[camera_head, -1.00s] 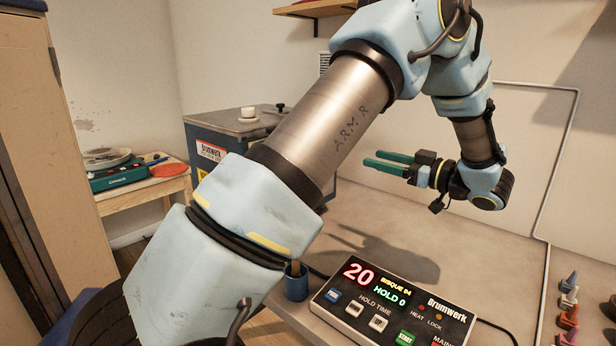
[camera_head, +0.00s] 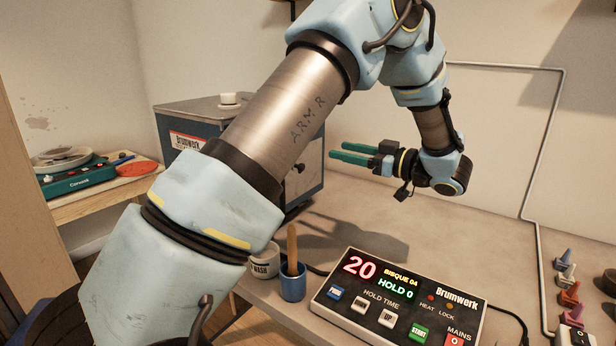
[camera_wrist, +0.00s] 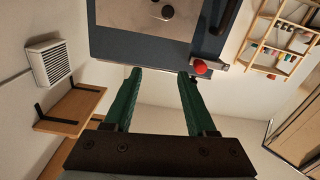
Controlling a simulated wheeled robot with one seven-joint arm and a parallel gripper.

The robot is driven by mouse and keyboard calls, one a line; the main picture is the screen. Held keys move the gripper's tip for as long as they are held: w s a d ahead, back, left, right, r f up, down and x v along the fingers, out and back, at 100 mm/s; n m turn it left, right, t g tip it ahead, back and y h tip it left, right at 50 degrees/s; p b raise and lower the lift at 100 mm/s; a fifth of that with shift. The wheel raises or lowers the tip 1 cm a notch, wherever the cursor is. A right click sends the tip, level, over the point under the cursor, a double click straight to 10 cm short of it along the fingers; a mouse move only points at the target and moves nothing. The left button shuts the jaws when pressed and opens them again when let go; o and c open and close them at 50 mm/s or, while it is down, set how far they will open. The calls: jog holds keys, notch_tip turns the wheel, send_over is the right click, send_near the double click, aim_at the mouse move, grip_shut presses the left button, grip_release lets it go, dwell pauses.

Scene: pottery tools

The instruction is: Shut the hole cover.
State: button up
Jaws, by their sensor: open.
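My gripper (camera_head: 338,151) has two green fingers, parted and empty, pointing left toward the blue kiln (camera_head: 185,130) in the head view. In the wrist view my gripper (camera_wrist: 159,75) shows with its tips just short of the kiln's dark blue edge (camera_wrist: 120,45). A round black knob (camera_wrist: 167,11) sits on the kiln's grey panel; it also shows in the head view (camera_head: 300,167). A red knob (camera_wrist: 201,66) by a pale metal piece is at the kiln's edge, right of the fingers. I cannot tell which part is the hole cover. My arm hides part of the kiln.
A control box (camera_head: 400,300) stands on the bench, with a blue cup (camera_head: 292,284) and a white cup (camera_head: 264,262) left of it. Small coloured cones (camera_head: 569,296) stand at right. A side table (camera_head: 110,195) is at left. Bench space below my gripper is clear.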

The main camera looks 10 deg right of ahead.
notch_tip(320, 180, down, 7)
jog(key=b, duration=0.6)
jog(key=p+x, duration=0.3)
jog(key=x, duration=0.7)
jog(key=shift+w+a+p, duration=0.25)
jog(key=shift+a+p, duration=0.1)
jog(key=shift+c, duration=0.3)
grip_shut()
